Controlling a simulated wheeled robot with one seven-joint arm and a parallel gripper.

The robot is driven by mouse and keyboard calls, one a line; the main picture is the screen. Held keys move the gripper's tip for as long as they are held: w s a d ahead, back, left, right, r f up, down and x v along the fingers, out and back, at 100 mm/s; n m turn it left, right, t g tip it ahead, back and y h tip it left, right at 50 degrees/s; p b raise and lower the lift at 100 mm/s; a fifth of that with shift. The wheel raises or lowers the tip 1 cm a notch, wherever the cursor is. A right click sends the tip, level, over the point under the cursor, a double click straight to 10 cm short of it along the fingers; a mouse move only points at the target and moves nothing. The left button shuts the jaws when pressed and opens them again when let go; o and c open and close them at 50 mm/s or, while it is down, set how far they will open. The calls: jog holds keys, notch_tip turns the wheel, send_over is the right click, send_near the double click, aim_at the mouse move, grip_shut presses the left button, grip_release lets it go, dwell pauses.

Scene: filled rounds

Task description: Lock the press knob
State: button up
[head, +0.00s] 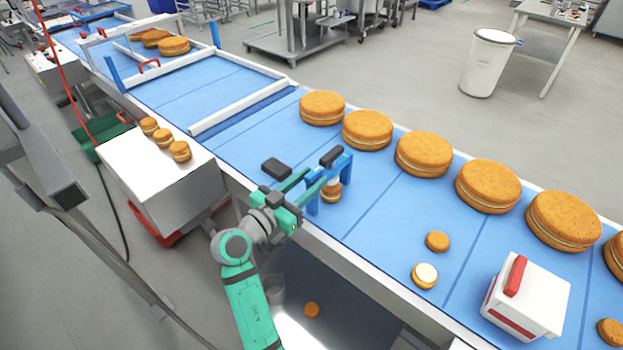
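A small blue press frame (345,172) stands on the blue conveyor near its front edge. A black bar-shaped piece (332,156), which looks like the press knob, sits on top of it. A small filled round (331,194) is under the frame, below a pale plunger. My gripper (317,177), with teal fingers, reaches in from the lower left to the left side of the press. Its fingers are apart, with nothing visible between them. The tips are close to the frame; I cannot tell whether they touch it. I cannot tell whether the knob is locked.
A black block (276,167) lies on the belt left of the press. Large filled rounds (424,154) line the belt's far side. Two small rounds, one pale-topped (425,275), and a white box with a red handle (530,295) are at right. A white cabinet (160,180) stands left.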

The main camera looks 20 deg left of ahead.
jog(key=shift+w+d, duration=0.1)
jog(key=shift+w, duration=0.25)
jog(key=shift+c, duration=0.3)
grip_shut()
jog(key=shift+w+m+g+h, duration=0.15)
jog(key=shift+m+g+h, duration=0.45)
jog(key=shift+h, duration=0.4)
jog(key=shift+m+g+h, duration=0.5)
jog(key=shift+m+h, duration=0.4)
jog(key=shift+h, duration=0.2)
jog(key=shift+o, duration=0.3)
grip_release()
